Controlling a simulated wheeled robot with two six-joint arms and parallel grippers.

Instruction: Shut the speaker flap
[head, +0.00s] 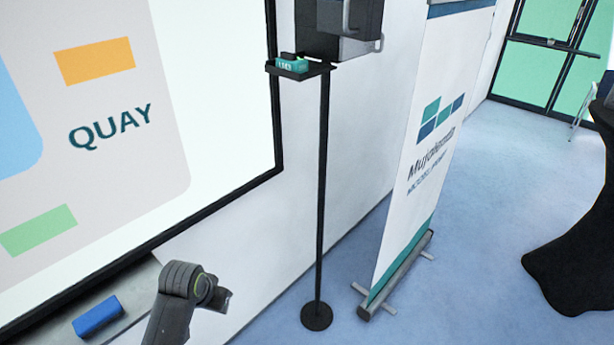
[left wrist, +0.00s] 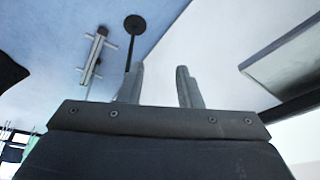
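The dark grey speaker (head: 345,18) is on a thin black stand (head: 321,190) at the top of the head view, and its upper part is cut off. A black shelf-like piece (head: 318,69), which may be the flap, sticks out at its lower left, with a small teal box (head: 291,64) on it. A grey handle (head: 368,46) shows at the speaker's lower right. My left gripper (left wrist: 158,80) shows in the left wrist view, its fingers apart with nothing between them. In the head view my left arm is low, well below the speaker. My right gripper is out of view.
A roll-up banner (head: 425,130) stands right of the stand, its foot (head: 398,275) on the blue floor. A large wall board (head: 215,130) is at left, with a blue eraser-like block (head: 98,317) on its ledge. A black draped table (head: 575,255) is at right.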

